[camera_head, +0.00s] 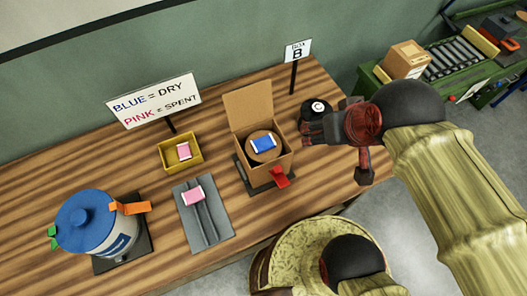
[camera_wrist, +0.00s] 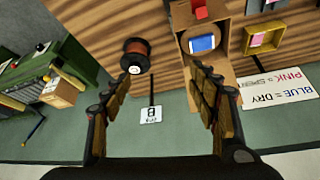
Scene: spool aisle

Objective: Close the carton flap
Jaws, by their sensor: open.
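The brown carton (camera_head: 277,163) stands on the wooden table with its flap (camera_head: 248,105) up and open at the back. Inside it is a round tan item with a blue packet (camera_head: 263,144) on top. In the wrist view the carton (camera_wrist: 183,42) is at upper middle, and its flap (camera_wrist: 220,70) is partly hidden behind my right-hand finger. My gripper (camera_head: 306,130) is just right of the carton, apart from the flap. In the wrist view my gripper (camera_wrist: 160,78) is open, with nothing between its fingers.
The Box B sign (camera_head: 297,52) rises behind the carton. A yellow tray (camera_head: 181,165), a grey plate (camera_head: 208,225) and a blue-lidded drum (camera_head: 88,222) stand left. A green roller bench (camera_head: 450,90) is at right.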

